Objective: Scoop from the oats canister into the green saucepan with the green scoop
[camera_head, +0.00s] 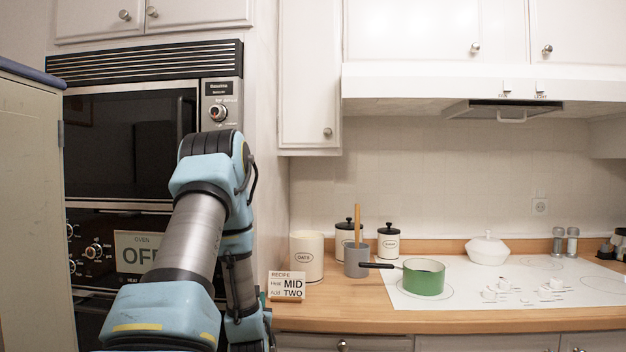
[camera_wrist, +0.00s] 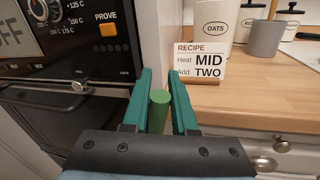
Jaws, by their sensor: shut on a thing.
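The cream oats canister (camera_head: 306,258) stands on the wooden counter at its left end and also shows at the top of the wrist view (camera_wrist: 214,24). No black lid shows on it. The green saucepan (camera_head: 424,279) sits on the white cooktop, its dark handle pointing left; its contents cannot be made out. In the wrist view, my gripper (camera_wrist: 158,92) is shut on the green scoop (camera_wrist: 159,110), seen as a round green handle end between the teal fingers. The scoop's bowl is hidden. My gripper is in front of the oven and counter edge, short of the canister.
A recipe card (camera_head: 287,286) reading "Heat MID, Add TWO" stands before the canister. A grey crock (camera_head: 357,262) with a wooden utensil stands between canister and saucepan. Lidded canisters (camera_head: 388,243) are behind. Wall ovens (camera_head: 130,140) are left. The front counter is clear.

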